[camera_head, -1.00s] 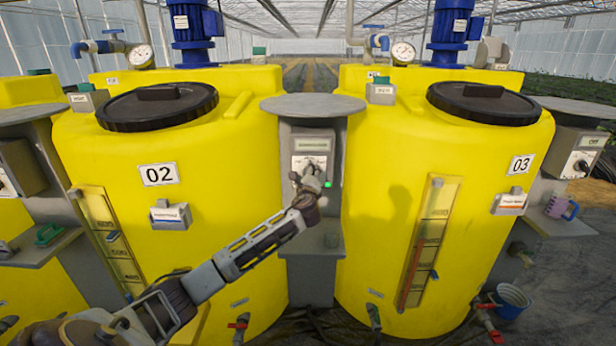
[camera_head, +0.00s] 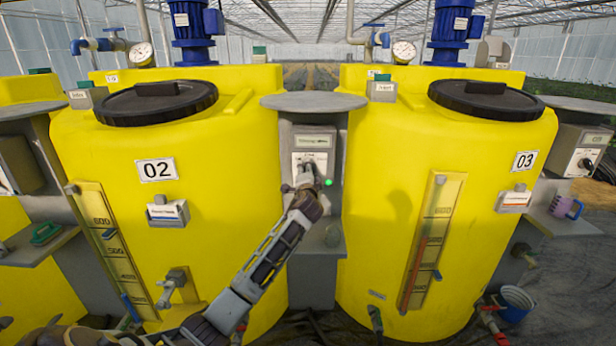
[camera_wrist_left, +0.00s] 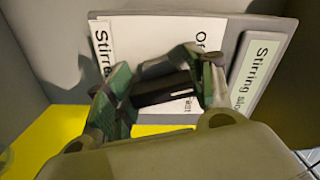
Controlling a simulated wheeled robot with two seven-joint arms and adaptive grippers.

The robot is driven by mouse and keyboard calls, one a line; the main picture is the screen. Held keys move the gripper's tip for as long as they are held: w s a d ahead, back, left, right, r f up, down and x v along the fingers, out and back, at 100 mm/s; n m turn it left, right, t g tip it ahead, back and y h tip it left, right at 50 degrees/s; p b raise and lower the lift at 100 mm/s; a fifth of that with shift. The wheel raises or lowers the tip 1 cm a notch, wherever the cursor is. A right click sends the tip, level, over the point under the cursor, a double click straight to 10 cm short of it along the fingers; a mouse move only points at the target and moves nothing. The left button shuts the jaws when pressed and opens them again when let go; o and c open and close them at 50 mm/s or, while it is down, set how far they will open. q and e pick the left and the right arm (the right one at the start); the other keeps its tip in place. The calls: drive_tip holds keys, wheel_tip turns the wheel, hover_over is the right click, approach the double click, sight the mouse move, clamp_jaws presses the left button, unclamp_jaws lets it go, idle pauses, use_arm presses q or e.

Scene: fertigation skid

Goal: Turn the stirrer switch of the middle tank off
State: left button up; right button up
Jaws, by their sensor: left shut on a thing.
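A grey switch box (camera_head: 318,143) stands on the post between the yellow tank marked 02 (camera_head: 110,215) and the yellow tank marked 03 (camera_head: 375,185). It has a white label plate and a lit green lamp (camera_head: 328,182). My left gripper (camera_head: 303,180) is at the front of this box. In the left wrist view its two fingers (camera_wrist_left: 163,90) are shut on a dark switch knob (camera_wrist_left: 160,93), in front of a white plate with partly hidden lettering that starts "Stirre" and "Of". The knob's exact setting is hard to read. My right gripper is not in view.
Similar boxes stand at the far left (camera_head: 20,165) and right (camera_head: 580,150). A purple mug (camera_head: 565,207) is on the right shelf and a green object (camera_head: 45,233) on the left one. A blue-white bucket (camera_head: 513,303) is on the floor at the right.

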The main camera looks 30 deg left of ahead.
use_arm(q)
drive_tip(key=n, duration=0.2)
drive_tip(key=shift+f+n+b, duration=0.25)
drive_tip(key=shift+n+b, duration=0.15)
drive_tip(key=shift+d+n+b, duration=0.1)
drive_tip(key=shift+n+b, duration=0.3)
drive_tip(key=shift+n, duration=1)
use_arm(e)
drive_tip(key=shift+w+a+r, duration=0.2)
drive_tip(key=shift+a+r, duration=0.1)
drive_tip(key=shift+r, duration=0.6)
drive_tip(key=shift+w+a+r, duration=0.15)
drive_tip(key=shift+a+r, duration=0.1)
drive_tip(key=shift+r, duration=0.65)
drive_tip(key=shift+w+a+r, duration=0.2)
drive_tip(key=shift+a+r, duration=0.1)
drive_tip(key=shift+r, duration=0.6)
use_arm(q)
drive_tip(key=o, duration=1)
drive_tip(key=shift+r, duration=0.1)
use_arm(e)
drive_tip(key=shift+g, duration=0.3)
use_arm(q)
drive_tip(key=shift+v, duration=5.95)
